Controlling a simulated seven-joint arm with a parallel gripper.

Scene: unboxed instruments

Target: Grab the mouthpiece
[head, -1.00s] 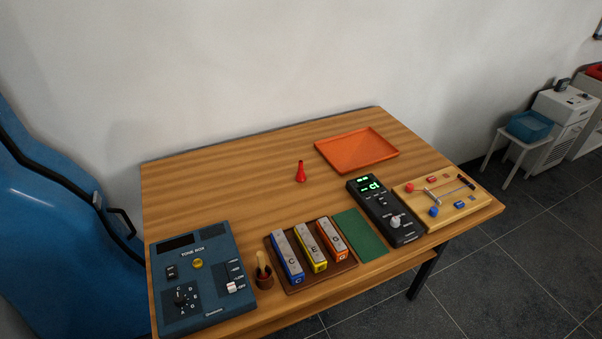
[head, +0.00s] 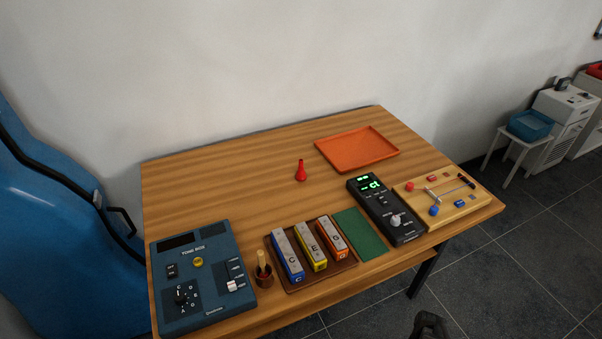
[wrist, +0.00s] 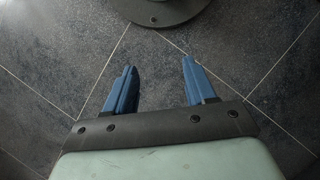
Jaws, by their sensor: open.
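The mouthpiece (head: 301,171) is a small red piece, narrow at the top and wider at its base. It stands upright on the wooden table, left of the orange tray, in the head view. My gripper (wrist: 156,85) shows in the wrist view with its two blue fingers spread apart and nothing between them. It hangs over the dark tiled floor, away from the mouthpiece. A dark part of my arm shows at the bottom edge of the head view.
On the table (head: 215,180) are an orange tray (head: 358,150), a blue tone box (head: 203,275), lettered bars (head: 311,247) on a brown base, a green mat (head: 361,234), a black tuner (head: 386,209) and a wooden board (head: 455,213). The table around the mouthpiece is clear.

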